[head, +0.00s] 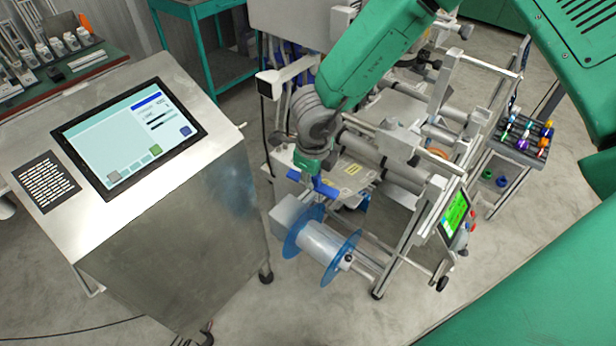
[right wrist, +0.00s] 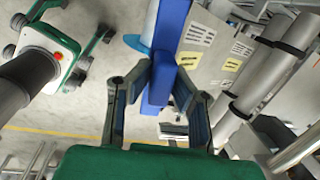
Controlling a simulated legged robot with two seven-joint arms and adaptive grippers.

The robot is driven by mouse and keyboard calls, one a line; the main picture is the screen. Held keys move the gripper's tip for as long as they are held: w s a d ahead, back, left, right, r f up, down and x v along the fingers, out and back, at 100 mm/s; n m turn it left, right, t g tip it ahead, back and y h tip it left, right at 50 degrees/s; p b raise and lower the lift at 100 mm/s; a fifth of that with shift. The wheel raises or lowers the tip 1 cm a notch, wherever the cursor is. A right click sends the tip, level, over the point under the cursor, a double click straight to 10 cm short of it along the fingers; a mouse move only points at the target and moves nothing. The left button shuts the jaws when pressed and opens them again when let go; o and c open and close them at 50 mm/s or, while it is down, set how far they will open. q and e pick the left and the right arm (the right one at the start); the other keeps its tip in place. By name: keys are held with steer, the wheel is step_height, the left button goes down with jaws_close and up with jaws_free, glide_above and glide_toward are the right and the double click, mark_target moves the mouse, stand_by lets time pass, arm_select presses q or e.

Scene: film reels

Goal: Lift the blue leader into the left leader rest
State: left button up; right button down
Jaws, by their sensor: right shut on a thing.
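The blue leader (head: 326,189) is a short blue bar in the head view, just above the reel with blue flanges (head: 320,244). My right gripper (head: 312,172) reaches down to it from above and is shut on it. In the right wrist view the blue leader (right wrist: 172,35) runs as a long upright bar between the two fingertips (right wrist: 160,82) of the gripper. A pale blue round edge, probably a reel flange, shows beside it. I cannot pick out the left leader rest with certainty. My left gripper is not in view.
The machine with grey rollers (head: 400,170) stands right of the gripper, with a green-lit screen (head: 455,214) at its side. A steel cabinet with a touchscreen (head: 130,130) stands at left. A cart with coloured parts (head: 525,140) is at right. Bare floor lies in front.

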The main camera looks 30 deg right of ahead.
steer(key=shift+w+d+f+p, duration=0.15)
steer(key=shift+w+d+f, duration=0.1)
steer(key=shift+d, duration=0.35)
steer(key=shift+w+d+f+p, duration=0.15)
steer(key=shift+w+d+f, duration=0.05)
steer(key=shift+d, duration=0.4)
steer(key=w+d+f+p, duration=0.2)
steer(key=w+d+f, duration=0.1)
steer(key=d, duration=0.5)
steer(key=shift+w+d, duration=0.35)
steer(key=shift+d, duration=0.05)
stand_by(0.9)
steer(key=shift+f, duration=0.1)
